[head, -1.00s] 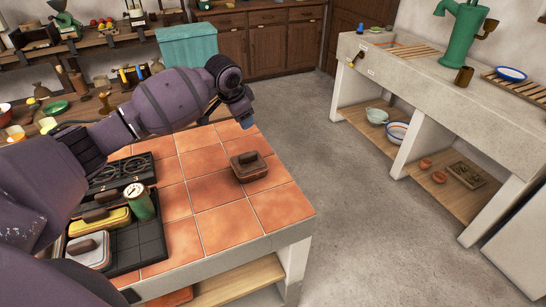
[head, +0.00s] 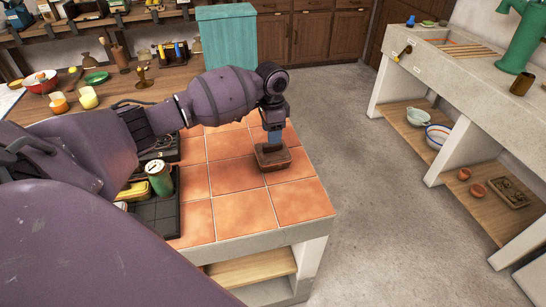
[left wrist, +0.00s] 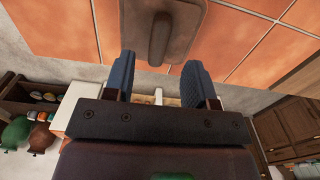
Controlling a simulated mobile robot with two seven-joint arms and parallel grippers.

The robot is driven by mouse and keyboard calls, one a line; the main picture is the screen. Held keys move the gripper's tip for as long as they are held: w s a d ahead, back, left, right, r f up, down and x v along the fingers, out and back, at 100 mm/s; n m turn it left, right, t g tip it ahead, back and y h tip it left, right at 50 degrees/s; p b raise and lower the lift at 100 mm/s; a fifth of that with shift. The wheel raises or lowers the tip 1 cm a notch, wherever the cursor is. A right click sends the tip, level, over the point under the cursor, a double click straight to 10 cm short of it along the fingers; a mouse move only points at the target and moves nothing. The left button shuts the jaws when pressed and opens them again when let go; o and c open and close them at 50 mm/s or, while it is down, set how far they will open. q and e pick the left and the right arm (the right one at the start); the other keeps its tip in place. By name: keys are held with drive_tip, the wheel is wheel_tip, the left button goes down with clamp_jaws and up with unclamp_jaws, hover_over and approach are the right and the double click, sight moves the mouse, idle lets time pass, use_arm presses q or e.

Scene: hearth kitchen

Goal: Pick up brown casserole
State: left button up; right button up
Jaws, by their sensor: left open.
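The brown casserole (head: 272,157) is a small, low, rectangular dish on the orange tiled counter. In the left wrist view its lid and long raised handle (left wrist: 160,38) show at the top, beyond my fingertips. My left gripper (head: 274,138) points down over the casserole in the head view and hides part of it. In the left wrist view my left gripper (left wrist: 156,68) has its two blue fingers apart with nothing between them, roughly in line with the handle. I cannot tell if the fingers touch the casserole. My right gripper is not in view.
A green can (head: 160,180) stands by the dark stove plate (head: 158,216) to the left, with a yellow container (head: 134,191) beside it. The tiles right of the casserole are bare up to the counter edge. A stone sink bench (head: 470,85) stands across the floor.

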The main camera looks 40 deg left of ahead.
sight(273, 152)
use_arm(q)
wheel_tip(273, 152, down, 5)
drive_tip(key=shift+d+f+b, duration=0.1)
drive_tip(key=shift+b, duration=0.35)
clamp_jaws()
